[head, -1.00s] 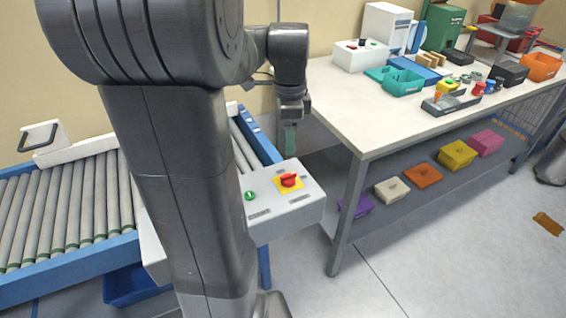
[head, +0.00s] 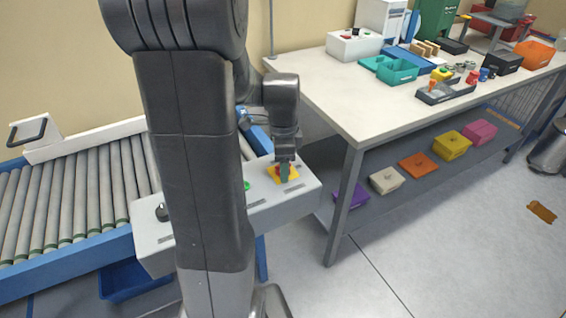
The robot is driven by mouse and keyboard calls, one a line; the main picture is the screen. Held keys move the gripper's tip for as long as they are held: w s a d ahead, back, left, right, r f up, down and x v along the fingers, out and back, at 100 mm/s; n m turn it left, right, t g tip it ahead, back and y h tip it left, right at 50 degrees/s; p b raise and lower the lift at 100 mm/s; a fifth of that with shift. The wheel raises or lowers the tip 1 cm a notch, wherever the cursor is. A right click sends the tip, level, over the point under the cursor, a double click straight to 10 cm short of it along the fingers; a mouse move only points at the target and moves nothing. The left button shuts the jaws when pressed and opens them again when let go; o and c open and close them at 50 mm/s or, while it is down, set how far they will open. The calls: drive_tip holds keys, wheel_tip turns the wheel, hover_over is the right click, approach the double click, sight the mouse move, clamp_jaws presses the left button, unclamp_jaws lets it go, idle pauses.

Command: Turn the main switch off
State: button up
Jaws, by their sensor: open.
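The main switch (head: 277,171) is a red rotary handle on a yellow plate (head: 291,178), on the right part of the grey control box (head: 310,189). My gripper (head: 285,171) points down over the switch, with its fingertips at the red handle. It is open. The fingers hide most of the handle, so I cannot tell its angle or whether they touch it. A green button (head: 247,185) shows left of the switch, partly behind my arm. A black knob (head: 162,212) is at the box's left end.
A roller conveyor (head: 70,190) with blue side rails lies to the left. A white-topped table (head: 345,95) stands close on the right, with bins and small parts on it. Several coloured boxes sit on its lower shelf (head: 400,205). The floor at front right is mostly clear.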

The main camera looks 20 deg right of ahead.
drive_tip(key=shift+c, duration=0.5)
drive_tip(key=c, duration=0.9)
drive_tip(key=shift+n, duration=0.3)
drive_tip(key=n+p, duration=0.1)
drive_tip(key=n, duration=0.2)
drive_tip(key=shift+n, duration=0.3)
drive_tip(key=n, duration=0.4)
drive_tip(key=shift+n+p, duration=0.3)
drive_tip(key=shift+p, duration=0.05)
drive_tip(key=n, duration=0.4)
drive_tip(key=shift+n, duration=0.3)
drive_tip(key=shift+n+p, duration=0.45)
drive_tip(key=shift+n, duration=1.75)
